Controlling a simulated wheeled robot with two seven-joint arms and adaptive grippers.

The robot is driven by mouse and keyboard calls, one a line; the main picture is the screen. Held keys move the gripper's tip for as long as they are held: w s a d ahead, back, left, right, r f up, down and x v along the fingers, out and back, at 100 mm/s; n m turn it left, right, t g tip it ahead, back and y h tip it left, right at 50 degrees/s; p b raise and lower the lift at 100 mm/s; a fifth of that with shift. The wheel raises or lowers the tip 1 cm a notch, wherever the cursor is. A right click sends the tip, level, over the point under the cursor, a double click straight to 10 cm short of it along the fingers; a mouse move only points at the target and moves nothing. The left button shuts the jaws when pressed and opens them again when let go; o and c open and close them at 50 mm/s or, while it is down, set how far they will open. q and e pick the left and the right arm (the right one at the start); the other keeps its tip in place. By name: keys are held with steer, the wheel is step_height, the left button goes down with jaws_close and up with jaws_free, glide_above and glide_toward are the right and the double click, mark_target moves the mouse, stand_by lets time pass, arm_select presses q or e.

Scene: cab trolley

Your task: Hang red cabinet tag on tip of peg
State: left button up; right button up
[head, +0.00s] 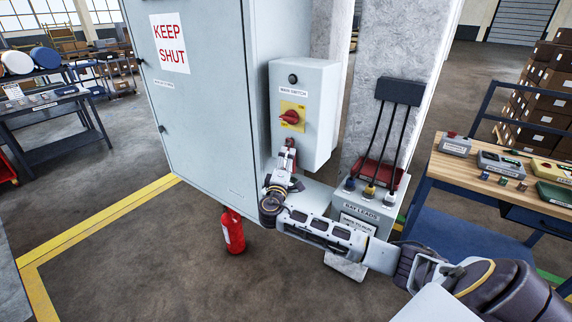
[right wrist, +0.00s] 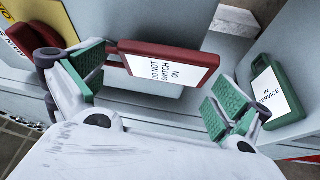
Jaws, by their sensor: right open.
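The red cabinet tag (right wrist: 190,68), lettered "DO NOT SWITCH ON", shows in the right wrist view between the fingers of my right gripper (right wrist: 158,88). The fingers are spread apart, with the tag's narrow end close to the left pad. I cannot tell whether that end touches the pad, and the peg cannot be made out. A green "IN SERVICE" tag (right wrist: 272,97) is right of the fingers. My left gripper is out of view.
The red switch knob (head: 290,117) sits on a yellow plate above my right gripper. The large cabinet (head: 205,110) stands left, a concrete pillar (head: 385,60) right. A bay leads box (head: 366,207) is below the pillar; a fire extinguisher (head: 233,232) stands on the floor.

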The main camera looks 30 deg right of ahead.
steer(key=v, duration=1.2)
stand_by(0.5)
steer(key=shift+a, duration=0.1)
